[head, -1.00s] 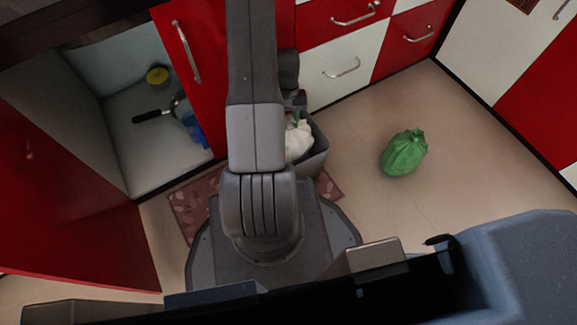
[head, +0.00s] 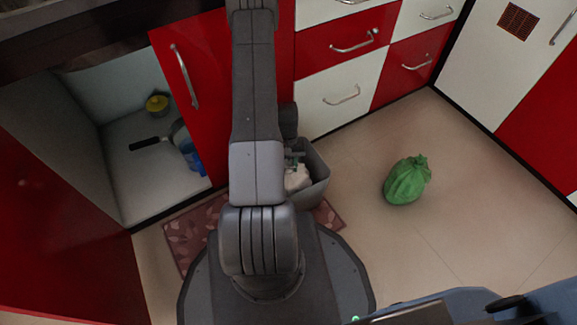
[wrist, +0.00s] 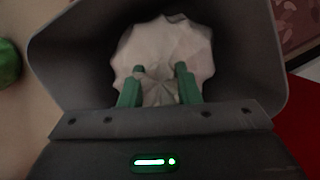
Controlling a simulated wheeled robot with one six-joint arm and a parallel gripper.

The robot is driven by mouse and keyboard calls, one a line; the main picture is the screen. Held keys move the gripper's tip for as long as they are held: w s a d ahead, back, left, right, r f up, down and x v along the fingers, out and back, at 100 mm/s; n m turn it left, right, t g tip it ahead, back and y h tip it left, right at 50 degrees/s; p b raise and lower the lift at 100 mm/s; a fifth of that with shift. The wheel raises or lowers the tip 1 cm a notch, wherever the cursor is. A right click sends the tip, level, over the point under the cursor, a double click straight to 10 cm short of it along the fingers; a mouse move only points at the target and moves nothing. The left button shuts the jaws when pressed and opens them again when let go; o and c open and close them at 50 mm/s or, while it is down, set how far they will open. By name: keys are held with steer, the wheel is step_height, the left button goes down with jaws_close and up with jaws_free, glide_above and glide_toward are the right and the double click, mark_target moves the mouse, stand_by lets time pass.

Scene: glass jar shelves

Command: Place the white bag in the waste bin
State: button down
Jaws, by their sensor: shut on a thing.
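The white bag (wrist: 165,45) is inside the grey waste bin (wrist: 250,40) in the wrist view, with the bin's walls around it. My gripper (wrist: 160,78) has its green fingers closed on the gathered top of the bag. In the head view the white bag (head: 298,178) shows partly in the bin (head: 318,190), beside my arm. My arm hides the left part of the bin, and I cannot tell whether the bag rests on its bottom.
A green bag (head: 407,180) lies on the open floor to the right. A patterned mat (head: 195,235) lies by the bin. An open cupboard on the left holds a pan (head: 150,144), a blue item (head: 192,157) and a yellow-lidded jar (head: 157,104). Red and white drawers stand behind.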

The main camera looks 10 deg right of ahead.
steer(key=shift+f, duration=0.1)
steer(key=c, duration=1.5)
jaws_free()
steer(key=shift+f, duration=0.1)
steer(key=o, duration=0.4)
steer(key=p+v, duration=0.4)
steer(key=v, duration=0.8)
steer(key=shift+r, duration=0.25)
